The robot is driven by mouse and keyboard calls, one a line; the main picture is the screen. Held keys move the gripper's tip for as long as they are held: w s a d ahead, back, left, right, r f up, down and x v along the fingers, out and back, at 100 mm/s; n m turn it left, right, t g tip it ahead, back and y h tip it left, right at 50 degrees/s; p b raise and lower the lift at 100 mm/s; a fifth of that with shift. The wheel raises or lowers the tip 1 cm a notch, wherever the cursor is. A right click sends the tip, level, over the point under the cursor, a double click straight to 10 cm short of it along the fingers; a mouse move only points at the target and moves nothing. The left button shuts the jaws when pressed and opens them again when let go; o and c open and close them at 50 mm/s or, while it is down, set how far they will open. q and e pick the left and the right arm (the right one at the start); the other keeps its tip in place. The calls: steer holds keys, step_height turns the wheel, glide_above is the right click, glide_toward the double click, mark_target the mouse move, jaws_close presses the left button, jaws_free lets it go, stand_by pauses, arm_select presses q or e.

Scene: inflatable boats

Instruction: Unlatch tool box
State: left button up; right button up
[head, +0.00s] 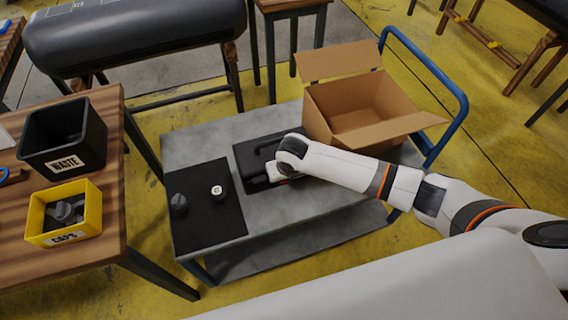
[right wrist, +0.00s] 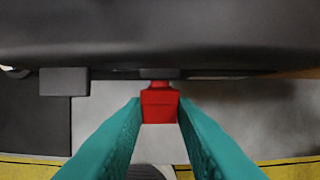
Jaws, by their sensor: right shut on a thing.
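The black tool box (head: 249,163) lies on the grey cart, partly hidden by my right arm in the head view. In the right wrist view its dark body (right wrist: 160,45) fills the top. A red latch (right wrist: 160,104) sits on its near side, below the dark edge. My right gripper (right wrist: 159,112) has its two teal fingers shut on the red latch, one on each side. In the head view the right gripper (head: 277,174) is at the box's front edge, its fingertips hardly visible. My left gripper is in no view.
The grey cart (head: 190,145) has a blue handle (head: 455,90). An open cardboard box (head: 320,100) stands right behind the tool box. A black mat (head: 205,225) with two small round items lies left. A wooden table with a waste bin (head: 88,150) and yellow caps bin (head: 95,195) stands further left.

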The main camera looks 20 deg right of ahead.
steer(key=s+f+t+b, duration=0.1)
steer(key=t+b, duration=0.1)
steer(key=s+f+t+b, duration=0.1)
steer(key=f+t+b, duration=0.1)
steer(key=t, duration=0.1)
steer(key=s+f+t+b, duration=0.1)
steer(key=s+t+b, duration=0.1)
steer(key=t, duration=0.1)
steer(key=shift+f, duration=0.15)
arm_select(q)
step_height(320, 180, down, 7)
steer(key=b, duration=0.2)
arm_select(e)
steer(key=shift+t, duration=0.6)
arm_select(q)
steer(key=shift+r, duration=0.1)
arm_select(e)
steer(key=o, duration=1)
steer(key=shift+s, duration=0.15)
arm_select(q)
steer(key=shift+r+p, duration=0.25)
steer(key=shift+p, duration=0.05)
arm_select(e)
steer(key=v, duration=1.2)
steer(key=shift+d, duration=0.15)
